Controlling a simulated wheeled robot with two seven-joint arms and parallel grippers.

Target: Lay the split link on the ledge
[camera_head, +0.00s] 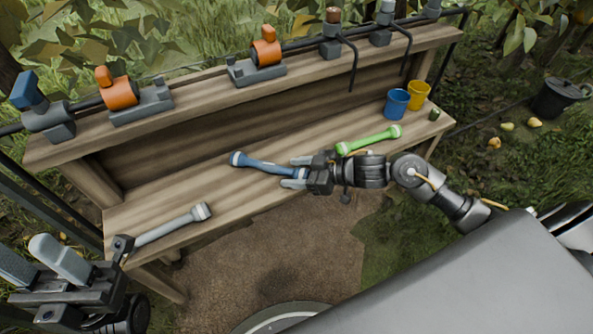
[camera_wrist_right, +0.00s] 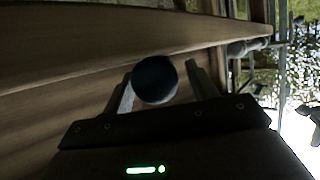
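Three links with flared ends lie on the wooden bench's lower board (camera_head: 235,195): blue (camera_head: 262,165), green (camera_head: 370,140) and grey (camera_head: 172,224). I cannot tell which is split. My right gripper (camera_head: 297,172) is open, its fingers on either side of the blue link's right end, apparently with gaps. In the right wrist view, the link's dark round end (camera_wrist_right: 155,80) sits between the fingers. My left gripper (camera_head: 32,254) is open and empty at lower left. It hides the grey link's near end. The raised back board (camera_head: 205,82) may be the ledge.
Orange clamp-like fixtures (camera_head: 118,92) (camera_head: 266,50) and dark fittings stand along the raised board. Blue (camera_head: 396,103) and yellow (camera_head: 418,95) cups stand at the bench's right end. A black bucket (camera_head: 556,98) and pears (camera_head: 507,126) are on the ground at right.

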